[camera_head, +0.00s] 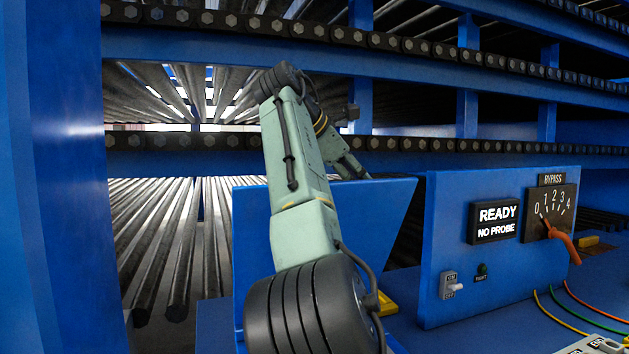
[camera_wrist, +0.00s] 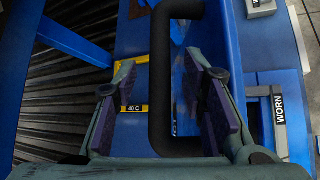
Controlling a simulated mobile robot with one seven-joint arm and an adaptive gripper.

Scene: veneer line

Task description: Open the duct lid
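A black bar handle (camera_wrist: 160,85) stands on a blue surface in the wrist view, with a blue panel (camera_wrist: 226,35) along its right side. I take this panel to be the duct lid; its hinge is not visible. In the head view a broad blue panel (camera_head: 252,235) stands behind my arm, perhaps the same lid, and its handle is hidden there. My gripper (camera_wrist: 160,62) is open, with one purple-padded finger on each side of the handle. Gaps show between the pads and the bar. My arm mostly hides the gripper in the head view.
A blue control box (camera_head: 445,260) reads "READY NO PROBE" and has a bypass dial (camera_head: 552,212) with an orange lever. Metal rollers (camera_head: 165,230) fill the left. A grey bracket labelled "WORN" (camera_wrist: 279,110) and a yellow-edged "40 C" mark (camera_wrist: 132,108) flank the handle. Loose wires lie at right.

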